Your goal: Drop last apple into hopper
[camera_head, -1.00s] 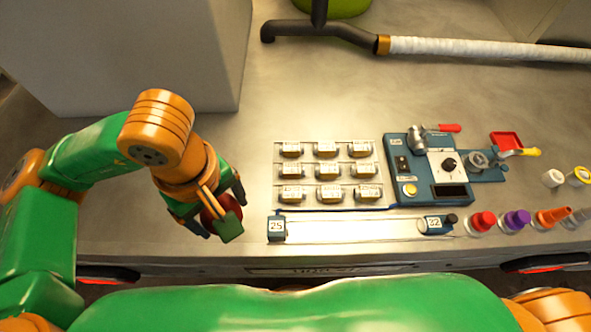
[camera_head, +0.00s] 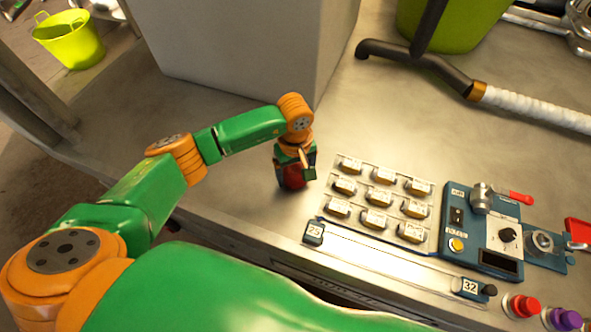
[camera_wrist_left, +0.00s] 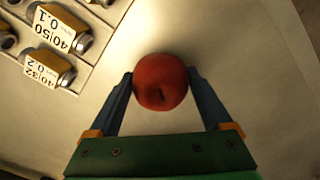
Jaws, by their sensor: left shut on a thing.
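A red apple (camera_head: 292,177) is held between the fingers of my left gripper (camera_head: 296,172), which is shut on it over the metal bench. In the left wrist view the apple (camera_wrist_left: 160,82) sits between the two blue fingertips (camera_wrist_left: 160,88), one on each side. The gripper is just left of the rack of labelled jars. My right gripper is not in view. No hopper can be made out for certain in these views.
A rack of labelled jars (camera_head: 381,199) lies right of the gripper. A blue control unit (camera_head: 484,228) stands beyond it. A large grey box (camera_head: 245,50) stands behind the arm. A black pipe (camera_head: 412,52) and a green tub (camera_head: 462,25) are at the back. A yellow-green bucket (camera_head: 70,40) stands far left.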

